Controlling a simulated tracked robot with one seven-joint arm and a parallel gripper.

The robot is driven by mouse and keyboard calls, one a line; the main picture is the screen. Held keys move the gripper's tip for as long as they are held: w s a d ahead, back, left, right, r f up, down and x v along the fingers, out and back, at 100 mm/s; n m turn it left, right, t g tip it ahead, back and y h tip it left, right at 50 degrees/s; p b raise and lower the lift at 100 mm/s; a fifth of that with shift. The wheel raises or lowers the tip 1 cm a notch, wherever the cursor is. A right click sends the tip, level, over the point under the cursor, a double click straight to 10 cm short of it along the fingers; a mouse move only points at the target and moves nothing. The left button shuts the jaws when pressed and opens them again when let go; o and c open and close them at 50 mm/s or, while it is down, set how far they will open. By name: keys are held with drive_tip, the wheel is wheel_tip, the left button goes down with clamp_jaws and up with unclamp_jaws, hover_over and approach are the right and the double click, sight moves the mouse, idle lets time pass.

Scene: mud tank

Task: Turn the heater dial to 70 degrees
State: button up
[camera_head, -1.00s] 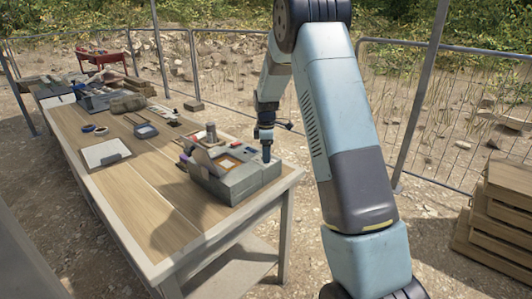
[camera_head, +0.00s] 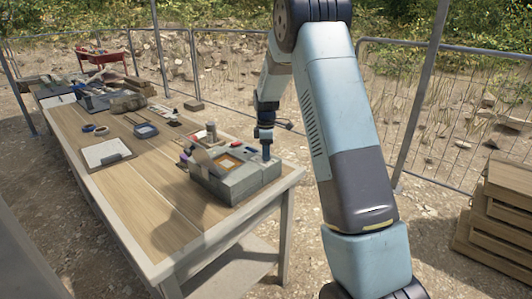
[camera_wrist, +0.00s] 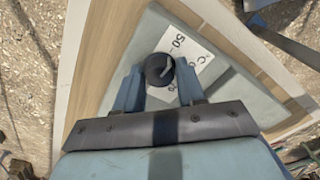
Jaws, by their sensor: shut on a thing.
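The heater dial (camera_wrist: 160,69) is a round dark knob with a light pointer mark in the wrist view. It sits on a grey box-shaped unit (camera_head: 238,185) at the near right end of the table. A white label (camera_wrist: 189,50) beside the dial shows "50" and part of "70"; the pointer slants toward the upper right of the picture, and its exact reading is unclear. My gripper (camera_wrist: 159,80) has its two blue fingers on either side of the dial and is shut on it. In the head view my gripper (camera_head: 266,150) points down onto the unit's right part.
The wooden table (camera_head: 165,220) holds a clipboard (camera_head: 105,152), a small blue tray (camera_head: 145,131) and blue tape (camera_head: 101,130) left of the unit. Stacked crates (camera_head: 500,215) stand at the right, and a wire fence (camera_head: 450,110) runs behind.

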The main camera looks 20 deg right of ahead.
drive_tip(key=m, duration=1.1)
drive_tip(key=shift+m, duration=0.4)
drive_tip(key=m, duration=0.5)
drive_tip(key=shift+d, duration=0.1)
drive_tip(key=m, duration=0.6)
drive_tip(key=shift+m, duration=0.4)
drive_tip(key=o, duration=1)
drive_tip(key=shift+o, duration=0.2)
drive_tip(key=shift+r, duration=0.1)
